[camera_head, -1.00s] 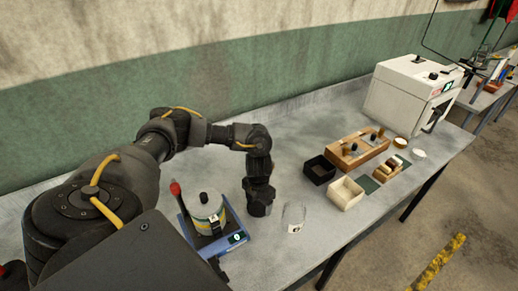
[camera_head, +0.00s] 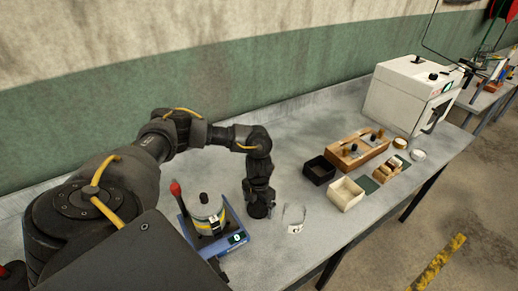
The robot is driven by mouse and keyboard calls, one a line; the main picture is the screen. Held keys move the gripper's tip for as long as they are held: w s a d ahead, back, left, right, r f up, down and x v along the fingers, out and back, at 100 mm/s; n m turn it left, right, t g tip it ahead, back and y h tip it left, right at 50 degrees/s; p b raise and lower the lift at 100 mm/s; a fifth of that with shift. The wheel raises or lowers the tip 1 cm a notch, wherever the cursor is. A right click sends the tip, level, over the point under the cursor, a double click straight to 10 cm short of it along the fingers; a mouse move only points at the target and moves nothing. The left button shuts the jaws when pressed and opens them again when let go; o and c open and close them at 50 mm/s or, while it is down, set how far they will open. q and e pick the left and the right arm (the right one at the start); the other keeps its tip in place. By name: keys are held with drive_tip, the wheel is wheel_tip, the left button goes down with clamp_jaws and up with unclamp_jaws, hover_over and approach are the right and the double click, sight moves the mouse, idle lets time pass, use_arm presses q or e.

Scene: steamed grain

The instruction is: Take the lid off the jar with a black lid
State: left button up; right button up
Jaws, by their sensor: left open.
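A squat round container (camera_head: 207,212) with a grey lid, a small dark knob and a yellow band stands on a blue scale (camera_head: 236,238). A clear glass jar (camera_head: 294,218) with a small white label stands on the bench to the right; no black lid can be made out on it. My left gripper (camera_head: 261,212) points down between the two, apart from the container and close to the glass. It is open, and nothing shows held in it. My right gripper is out of view.
A black open box (camera_head: 319,170), a cream open box (camera_head: 346,193) and a wooden rack (camera_head: 358,151) with several small pieces stand to the right. A white machine (camera_head: 408,95) stands behind them. The bench back is clear.

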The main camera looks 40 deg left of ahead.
sight(259, 207)
use_arm(q)
wheel_tip(259, 207, up, 12)
idle(0.4)
